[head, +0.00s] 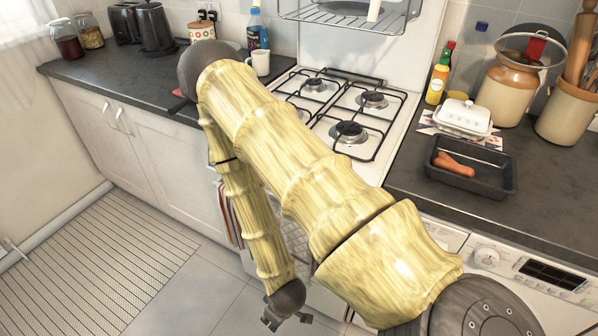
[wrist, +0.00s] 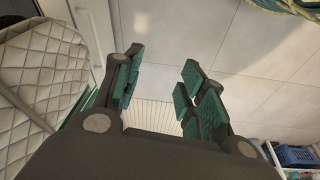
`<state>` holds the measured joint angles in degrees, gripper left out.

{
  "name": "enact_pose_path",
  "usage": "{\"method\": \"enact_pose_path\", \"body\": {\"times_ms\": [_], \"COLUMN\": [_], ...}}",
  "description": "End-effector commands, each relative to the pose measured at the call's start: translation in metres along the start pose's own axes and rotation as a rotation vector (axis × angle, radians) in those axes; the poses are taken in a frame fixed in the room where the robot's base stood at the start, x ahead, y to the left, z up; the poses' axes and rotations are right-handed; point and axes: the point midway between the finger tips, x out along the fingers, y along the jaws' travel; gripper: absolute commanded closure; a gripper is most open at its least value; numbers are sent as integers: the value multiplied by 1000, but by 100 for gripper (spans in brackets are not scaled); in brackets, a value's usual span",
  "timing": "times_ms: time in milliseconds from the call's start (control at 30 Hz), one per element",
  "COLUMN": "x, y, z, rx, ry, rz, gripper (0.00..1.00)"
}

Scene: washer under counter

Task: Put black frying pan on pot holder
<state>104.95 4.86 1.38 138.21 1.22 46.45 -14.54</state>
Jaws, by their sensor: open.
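My gripper (head: 287,321) hangs low in front of the oven in the head view, below counter height. In the wrist view my gripper (wrist: 163,62) is open, with nothing between its green-padded fingers and the floor beyond. I cannot make out a black frying pan in either view. A small red edge (head: 177,93) beside something dark shows on the left counter, mostly hidden behind my arm; I cannot tell what it is. A pale quilted cloth (wrist: 42,72) is at the left of the wrist view; whether it is the pot holder is unclear.
A gas hob (head: 347,130) lies behind my arm. A white mug (head: 260,63) and black kettle (head: 154,30) stand on the left counter, whose front has free room.

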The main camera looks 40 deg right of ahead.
Motion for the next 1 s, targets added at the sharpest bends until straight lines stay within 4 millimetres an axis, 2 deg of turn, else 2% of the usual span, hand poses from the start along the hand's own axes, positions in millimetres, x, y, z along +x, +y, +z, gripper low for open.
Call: {"method": "enact_pose_path", "body": {"times_ms": [33, 100, 200, 300, 600, 800, 1000], "x": [1, 0, -3, -4, -5, -24, -24], "y": [-2, -4, -8, -14, -14, -13, -13], "z": [28, 57, 83, 93, 94, 89, 89], "rx": [46, 106, 165, 191, 197, 196, 196], "ry": [-65, -135, -201, -230, -233, -232, -232], "rz": [-7, -13, -12, -10, -9, -9, -9], "gripper": [59, 59, 59, 59, 59, 59, 59]}}
